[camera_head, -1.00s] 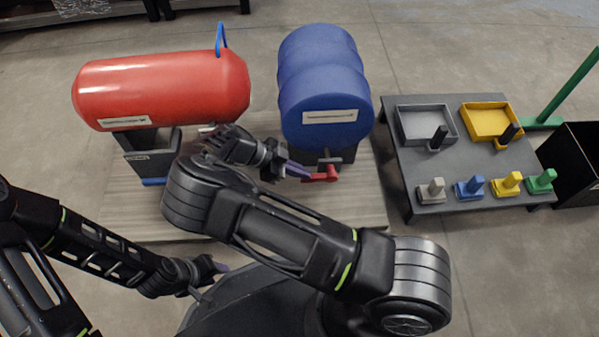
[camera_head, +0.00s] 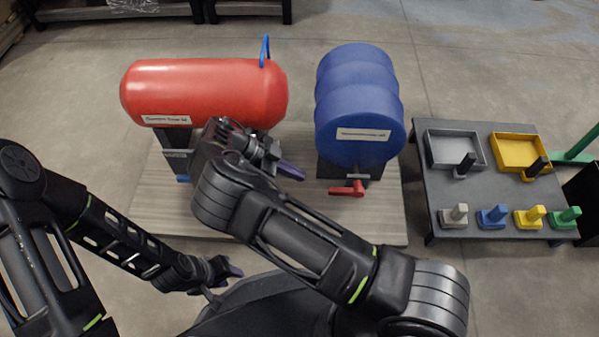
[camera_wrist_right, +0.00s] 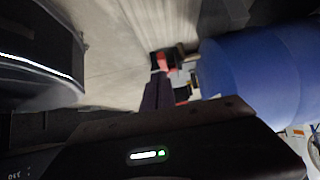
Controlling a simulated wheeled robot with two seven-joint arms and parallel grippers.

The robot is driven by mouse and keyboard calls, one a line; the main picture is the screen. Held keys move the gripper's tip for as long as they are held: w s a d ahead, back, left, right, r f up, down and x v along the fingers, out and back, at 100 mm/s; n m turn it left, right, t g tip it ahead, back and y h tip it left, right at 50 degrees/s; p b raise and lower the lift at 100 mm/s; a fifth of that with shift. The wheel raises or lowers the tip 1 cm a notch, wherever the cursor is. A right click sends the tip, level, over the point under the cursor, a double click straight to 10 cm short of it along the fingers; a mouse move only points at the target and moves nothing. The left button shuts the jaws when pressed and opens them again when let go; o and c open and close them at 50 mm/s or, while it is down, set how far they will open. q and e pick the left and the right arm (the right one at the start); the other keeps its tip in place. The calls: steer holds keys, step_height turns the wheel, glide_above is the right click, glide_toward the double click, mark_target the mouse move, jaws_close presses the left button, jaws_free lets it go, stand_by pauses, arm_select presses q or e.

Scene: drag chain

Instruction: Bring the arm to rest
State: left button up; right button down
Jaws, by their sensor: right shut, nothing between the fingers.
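My right gripper (camera_head: 290,171) is shut and empty, its purple fingers pointing right, left of the red valve handle (camera_head: 348,190). A gap lies between the fingertips and the handle. The handle sits under the front of the blue drum (camera_head: 355,110). In the right wrist view, the purple fingers (camera_wrist_right: 157,93) appear together, with the red handle (camera_wrist_right: 164,62) beyond them and the blue drum (camera_wrist_right: 260,75) at right. My left gripper (camera_head: 233,271) is low at the left, with purple tips; its finger gap is too small to make out. It is away from the drums.
A red tank (camera_head: 205,90) lies on a stand left of the blue drum, over a wooden board (camera_head: 165,215). A dark table (camera_head: 450,180) at right holds a grey tray (camera_head: 430,148), a yellow tray (camera_head: 500,148) and several coloured blocks. Open floor lies in front of the table.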

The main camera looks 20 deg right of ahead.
stand_by(0.3)
